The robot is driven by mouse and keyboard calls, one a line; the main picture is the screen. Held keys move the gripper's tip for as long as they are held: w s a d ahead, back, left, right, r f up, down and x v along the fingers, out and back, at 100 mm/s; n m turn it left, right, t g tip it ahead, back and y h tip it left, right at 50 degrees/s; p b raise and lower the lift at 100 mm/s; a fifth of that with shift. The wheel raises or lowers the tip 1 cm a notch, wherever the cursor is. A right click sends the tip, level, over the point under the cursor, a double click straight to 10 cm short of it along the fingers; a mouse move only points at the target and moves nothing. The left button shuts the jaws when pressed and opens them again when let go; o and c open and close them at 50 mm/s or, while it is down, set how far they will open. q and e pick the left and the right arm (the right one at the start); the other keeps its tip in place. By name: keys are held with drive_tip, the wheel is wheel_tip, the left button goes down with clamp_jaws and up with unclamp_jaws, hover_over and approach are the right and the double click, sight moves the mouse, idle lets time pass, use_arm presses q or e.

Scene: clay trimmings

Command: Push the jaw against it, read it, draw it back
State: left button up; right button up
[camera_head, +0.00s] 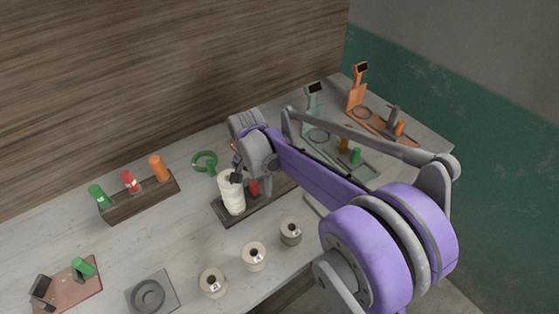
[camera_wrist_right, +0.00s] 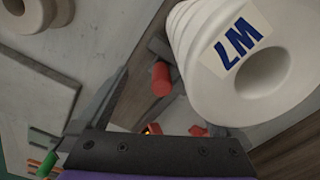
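A white ribbed piece (camera_head: 232,194) stands upright on a dark board (camera_head: 228,217) near the middle of the bench. In the right wrist view the ribbed piece (camera_wrist_right: 265,70) is large at the upper right, with blue characters on a label. Beside it is a red cylindrical knob (camera_wrist_right: 161,80) by a grey block, probably the jaw; red also shows in the head view (camera_head: 254,187). My right gripper (camera_head: 241,174) is over the board by the piece's top. It looks open, with its left finger wide out in the wrist view. Contact cannot be told. My left gripper is out of view.
White spools (camera_head: 254,256) stand along the front edge. A rack (camera_head: 141,197) with green, red and orange handles is at left. A green ring (camera_head: 205,161) lies behind the board. Green (camera_head: 313,97) and orange (camera_head: 358,83) stations with displays stand at back right.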

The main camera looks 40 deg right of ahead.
sight(232, 192)
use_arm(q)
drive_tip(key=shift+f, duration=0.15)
use_arm(e)
drive_tip(key=shift+s+a+f, duration=0.35)
drive_tip(key=shift+a+f, duration=0.05)
drive_tip(key=shift+f, duration=0.25)
drive_tip(key=r+p, duration=0.1)
drive_tip(key=r, duration=0.1)
drive_tip(key=r+p, duration=0.1)
drive_tip(key=r, duration=0.1)
drive_tip(key=w+r+p, duration=0.1)
drive_tip(key=r+p, duration=0.1)
drive_tip(key=shift+d+r, duration=0.1)
drive_tip(key=shift+r, duration=0.15)
drive_tip(key=shift+d+r, duration=0.1)
drive_tip(key=shift+r, duration=0.25)
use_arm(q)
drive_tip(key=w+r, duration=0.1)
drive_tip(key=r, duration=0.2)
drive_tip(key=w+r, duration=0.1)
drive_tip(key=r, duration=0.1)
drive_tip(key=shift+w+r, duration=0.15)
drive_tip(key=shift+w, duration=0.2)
use_arm(e)
drive_tip(key=shift+w+f, duration=0.1)
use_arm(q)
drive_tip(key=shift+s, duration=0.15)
